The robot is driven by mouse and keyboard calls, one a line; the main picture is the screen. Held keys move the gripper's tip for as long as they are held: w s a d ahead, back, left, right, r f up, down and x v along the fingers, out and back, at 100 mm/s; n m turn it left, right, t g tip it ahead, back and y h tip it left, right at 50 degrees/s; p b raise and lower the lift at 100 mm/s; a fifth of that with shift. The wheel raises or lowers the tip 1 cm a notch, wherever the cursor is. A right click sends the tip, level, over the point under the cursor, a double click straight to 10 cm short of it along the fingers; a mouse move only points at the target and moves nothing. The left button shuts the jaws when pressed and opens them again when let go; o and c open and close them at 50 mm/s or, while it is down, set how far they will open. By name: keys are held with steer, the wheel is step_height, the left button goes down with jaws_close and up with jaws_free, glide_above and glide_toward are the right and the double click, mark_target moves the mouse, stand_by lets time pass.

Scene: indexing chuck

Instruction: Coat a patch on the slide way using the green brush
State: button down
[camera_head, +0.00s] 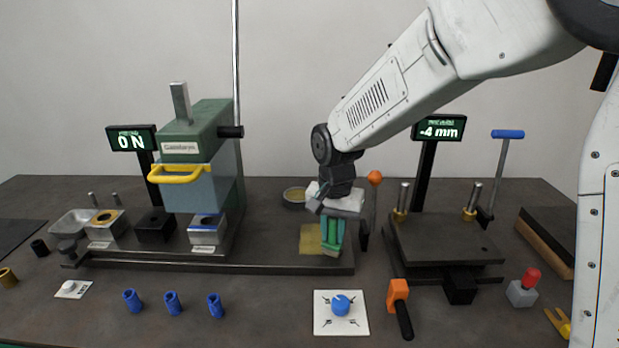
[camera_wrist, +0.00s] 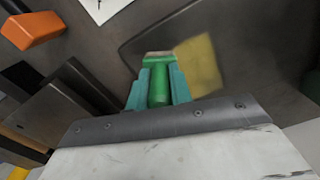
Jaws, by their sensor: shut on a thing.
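My gripper (camera_head: 333,232) points down with its teal fingers shut on the green brush (camera_head: 331,243). The brush also shows between the fingers in the wrist view (camera_wrist: 158,88), its pale bristle end (camera_wrist: 159,56) foremost. The brush is over the right end of the dark slide way (camera_head: 280,264). A yellowish coated patch (camera_head: 311,239) lies on that surface just left of the brush; in the wrist view the patch (camera_wrist: 200,62) is to the brush's right. I cannot tell whether the bristles touch the surface.
A shallow dish (camera_head: 294,195) stands behind the patch. An orange-knobbed lever (camera_head: 375,178) rises close to the right of my gripper. The green press (camera_head: 197,135) stands left.

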steer(key=shift+s+r, duration=0.1)
steer(key=shift+s, duration=0.25)
steer(key=shift+r, duration=4.05)
